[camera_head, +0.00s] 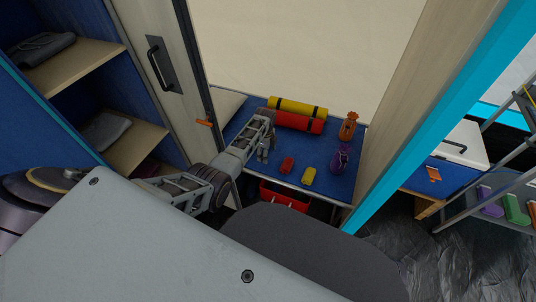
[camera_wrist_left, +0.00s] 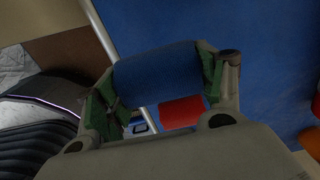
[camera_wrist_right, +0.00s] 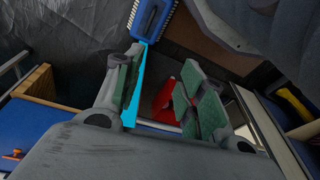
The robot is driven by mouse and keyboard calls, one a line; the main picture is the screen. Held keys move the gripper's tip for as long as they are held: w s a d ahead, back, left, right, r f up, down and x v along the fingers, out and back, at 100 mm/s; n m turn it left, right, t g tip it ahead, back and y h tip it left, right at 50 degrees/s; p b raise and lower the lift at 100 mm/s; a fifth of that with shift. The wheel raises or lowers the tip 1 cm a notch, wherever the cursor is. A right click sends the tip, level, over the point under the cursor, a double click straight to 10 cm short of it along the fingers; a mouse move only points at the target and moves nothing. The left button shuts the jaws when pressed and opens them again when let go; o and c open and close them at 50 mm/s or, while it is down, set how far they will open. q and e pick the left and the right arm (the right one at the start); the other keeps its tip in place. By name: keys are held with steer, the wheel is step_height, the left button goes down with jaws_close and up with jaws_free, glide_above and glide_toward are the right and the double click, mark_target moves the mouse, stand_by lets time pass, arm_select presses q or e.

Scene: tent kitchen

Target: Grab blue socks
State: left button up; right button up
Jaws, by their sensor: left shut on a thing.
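The blue socks (camera_wrist_left: 155,72) are a rolled bundle between the green pads of my left gripper (camera_wrist_left: 158,80) in the left wrist view. The gripper is shut on them. In the head view my left gripper (camera_head: 263,152) is over the left part of the blue shelf (camera_head: 325,189); the socks do not stand out there against the blue. My right gripper (camera_wrist_right: 160,75) shows only in the right wrist view, with its fingers apart and nothing between them.
A red roll (camera_head: 287,165) and a yellow roll (camera_head: 309,176) lie right of my left gripper. Larger yellow (camera_head: 297,107) and red (camera_head: 297,124) rolls lie behind. Orange (camera_head: 348,126) and purple (camera_head: 341,160) items stand at right. An open cabinet door (camera_head: 155,70) is on the left.

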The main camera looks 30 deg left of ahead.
arm_select(q)
steer(key=shift+r+p, duration=0.75)
steer(key=shift+r, duration=1.5)
arm_select(e)
steer(key=d+f, duration=0.1)
steer(key=s+f, duration=0.1)
steer(key=shift+d+f+g, duration=0.3)
steer(key=shift+d+f, duration=0.05)
